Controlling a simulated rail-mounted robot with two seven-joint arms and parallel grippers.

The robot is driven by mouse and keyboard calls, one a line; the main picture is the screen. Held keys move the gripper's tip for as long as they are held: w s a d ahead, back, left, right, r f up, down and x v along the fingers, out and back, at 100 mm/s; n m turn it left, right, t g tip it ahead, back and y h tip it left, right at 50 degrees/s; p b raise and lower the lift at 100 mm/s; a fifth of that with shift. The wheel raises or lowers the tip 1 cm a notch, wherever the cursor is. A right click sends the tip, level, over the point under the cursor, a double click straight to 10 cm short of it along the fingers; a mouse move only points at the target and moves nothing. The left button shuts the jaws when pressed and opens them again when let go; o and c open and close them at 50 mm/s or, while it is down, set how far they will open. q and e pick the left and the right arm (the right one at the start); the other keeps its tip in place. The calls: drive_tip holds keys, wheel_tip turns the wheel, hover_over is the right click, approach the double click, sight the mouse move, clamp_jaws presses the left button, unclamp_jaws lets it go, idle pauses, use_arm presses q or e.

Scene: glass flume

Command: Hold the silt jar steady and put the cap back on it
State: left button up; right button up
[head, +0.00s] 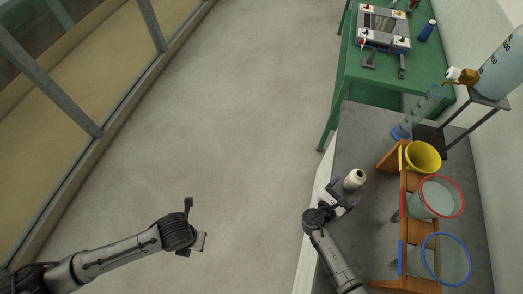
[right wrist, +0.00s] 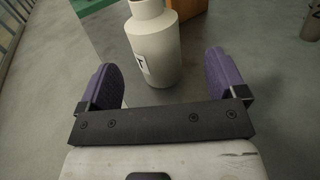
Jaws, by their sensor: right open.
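The silt jar (head: 354,179), off-white with a narrow neck, stands upright on the grey bench top. In the right wrist view the jar (right wrist: 154,50) is between and just beyond the purple fingers, with a gap on both sides and part of a dark-marked label showing. Its top is cut off there. My right gripper (head: 347,192) is open at the jar; its fingers also show in the right wrist view (right wrist: 163,62). My left gripper (head: 196,224) is over the floor, away from the bench; its jaw opening is unclear. I cannot make out the cap.
A wooden rack (head: 407,190) with a yellow funnel (head: 423,157) and red- and blue-rimmed vessels stands right of the jar. A blue-footed cylinder (head: 415,115) stands behind. A green table (head: 341,88) lies beyond. The bench's left edge is close to my right gripper.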

sight(350, 184)
use_arm(q)
drive_tip(key=shift+f+b, duration=0.3)
drive_tip(key=shift+b, duration=0.05)
use_arm(e)
drive_tip(key=shift+w+d+f, duration=0.15)
drive_tip(key=shift+w+d, duration=0.1)
drive_tip(key=shift+w, duration=0.05)
drive_tip(key=b+x, duration=0.1)
drive_tip(key=x, duration=0.3)
drive_tip(key=shift+w+b, duration=0.25)
drive_tip(key=shift+b, duration=0.15)
use_arm(q)
drive_tip(key=shift+f, duration=0.9)
use_arm(e)
drive_tip(key=shift+c, duration=0.4)
drive_tip(key=c, duration=1)
